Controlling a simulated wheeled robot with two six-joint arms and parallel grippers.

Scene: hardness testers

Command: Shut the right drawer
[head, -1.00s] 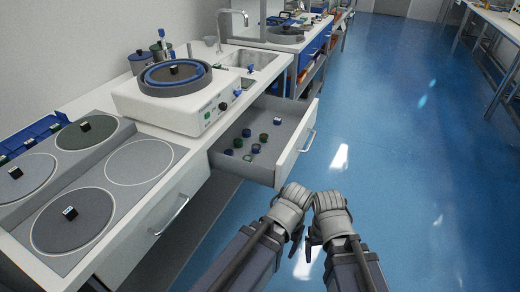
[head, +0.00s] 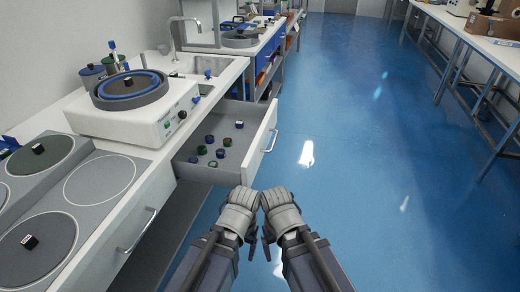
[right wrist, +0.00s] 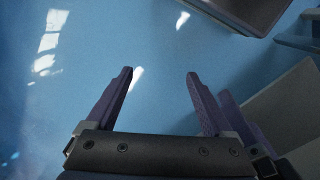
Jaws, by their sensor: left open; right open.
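The right drawer (head: 258,146) stands pulled out from the white bench in the head view, with its handle on the front. Several small round dark blue and green pieces (head: 209,139) lie in it. My left gripper (head: 240,212) is low in the head view, just in front of the drawer's near corner; its fingers are mostly hidden. My right gripper (head: 281,213) is beside it, over the floor. In the right wrist view my right gripper (right wrist: 160,78) is open and empty, with only blue floor between its fingers. I cannot tell whether either gripper touches the drawer.
A shut drawer (head: 128,225) with a handle is nearer on the left. A white polishing machine (head: 135,110) and round discs (head: 100,178) are on the bench top. The blue floor (head: 350,150) is clear to the right, up to a far table (head: 480,45).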

